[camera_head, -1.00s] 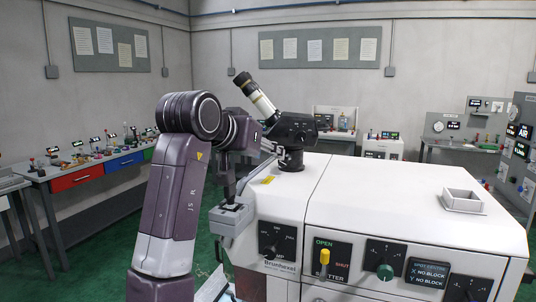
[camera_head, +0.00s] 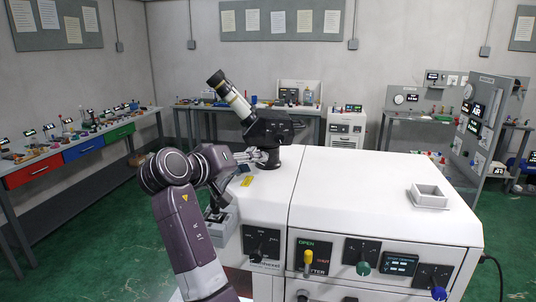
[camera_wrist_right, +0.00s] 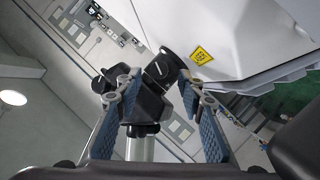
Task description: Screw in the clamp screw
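The white machine (camera_head: 380,190) carries a black microscope head (camera_head: 268,127) with a pale slanted eyepiece tube (camera_head: 236,100). My right gripper (camera_head: 258,157) is at the left side of the microscope's post. In the right wrist view my right gripper (camera_wrist_right: 165,105) is open, its two blue-padded fingers apart on either side of the black microscope part (camera_wrist_right: 148,105). A dark round knob (camera_wrist_right: 158,68) with a pale line shows just beyond the fingertips; I cannot tell whether it is the clamp screw. No gap closes on anything visible. My left gripper is not in view.
A yellow label (camera_head: 246,181) is on the machine top. A square white open box (camera_head: 429,195) sits at the right of the top. The front has a yellow shutter lever (camera_head: 307,262) and several knobs. A bench with coloured drawers (camera_head: 83,148) stands left; green floor (camera_head: 90,235) lies between.

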